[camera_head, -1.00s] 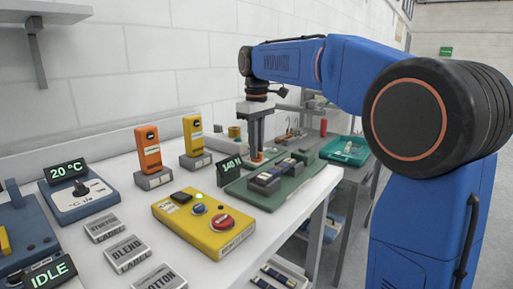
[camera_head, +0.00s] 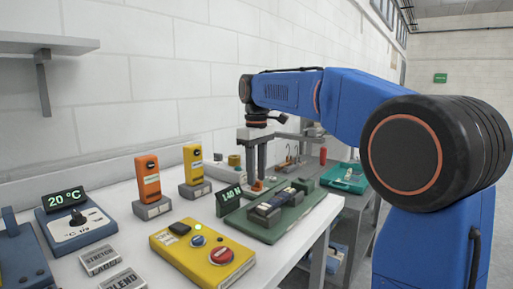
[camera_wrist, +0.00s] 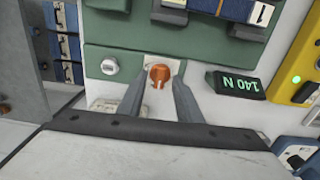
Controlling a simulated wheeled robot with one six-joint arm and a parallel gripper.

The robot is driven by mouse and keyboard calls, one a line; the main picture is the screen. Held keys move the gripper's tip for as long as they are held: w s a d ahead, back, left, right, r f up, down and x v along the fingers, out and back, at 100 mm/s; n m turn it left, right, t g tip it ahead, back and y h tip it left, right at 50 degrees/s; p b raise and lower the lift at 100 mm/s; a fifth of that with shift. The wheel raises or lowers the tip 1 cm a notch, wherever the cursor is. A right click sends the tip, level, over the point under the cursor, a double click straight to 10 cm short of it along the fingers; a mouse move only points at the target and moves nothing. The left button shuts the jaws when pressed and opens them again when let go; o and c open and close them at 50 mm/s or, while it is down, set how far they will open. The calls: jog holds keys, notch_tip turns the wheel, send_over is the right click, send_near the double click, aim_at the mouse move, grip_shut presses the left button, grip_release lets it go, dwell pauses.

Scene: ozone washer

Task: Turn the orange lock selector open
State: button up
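The orange lock selector (camera_wrist: 160,76) is a small round orange knob on a pale plate at the edge of the green fixture (camera_wrist: 100,25). In the wrist view it sits between the two grey fingers of my gripper (camera_wrist: 160,82). The fingers are apart, one on each side, with a visible gap to the knob. In the head view my gripper (camera_head: 256,182) points down at the near-wall end of the green fixture (camera_head: 262,233), with the orange selector (camera_head: 257,186) low between the fingers.
A display reading 140 N (camera_head: 229,200) stands close beside the fixture. A yellow box (camera_head: 178,256) with blue and red buttons is in front. Orange (camera_head: 148,180) and yellow (camera_head: 193,163) upright devices stand to the left. A teal tray (camera_head: 345,177) is behind to the right.

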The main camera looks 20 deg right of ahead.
aim_at(257, 181)
notch_tip(257, 181, up, 16)
jog(key=shift+r, duration=0.2)
dwell(0.5)
